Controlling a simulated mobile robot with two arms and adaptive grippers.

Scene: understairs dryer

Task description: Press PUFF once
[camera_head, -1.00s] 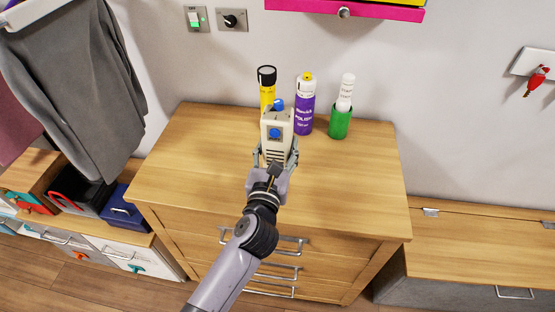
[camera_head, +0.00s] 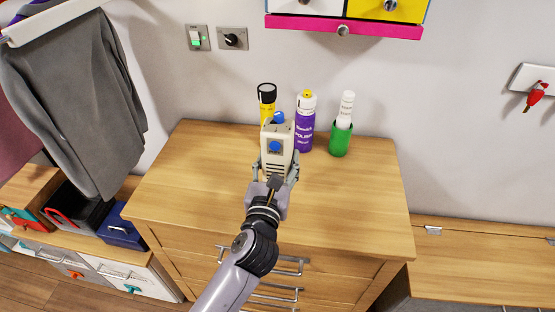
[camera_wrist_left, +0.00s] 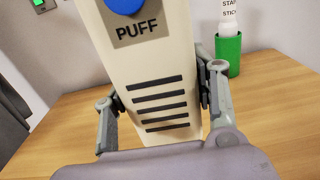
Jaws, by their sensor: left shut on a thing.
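A cream-coloured device (camera_head: 276,155) stands upright over the wooden dresser top, with a blue round button (camera_head: 274,146) on its front face and a blue part (camera_head: 278,118) on top. In the left wrist view the device body (camera_wrist_left: 155,75) shows dark slots, and the blue button (camera_wrist_left: 125,4) sits above the word PUFF, cut off by the top edge. My left gripper (camera_head: 275,172) is shut on the device, one finger on each side of its body. Whether its base touches the dresser is hidden. My right gripper is not in view.
Behind the device on the dresser (camera_head: 350,200) stand a yellow can with a black cap (camera_head: 266,96), a purple polish can (camera_head: 304,130) and a green cup (camera_head: 340,139) holding a white stick. A pink-edged cabinet (camera_head: 340,27) hangs above. The dresser top is clear left and right.

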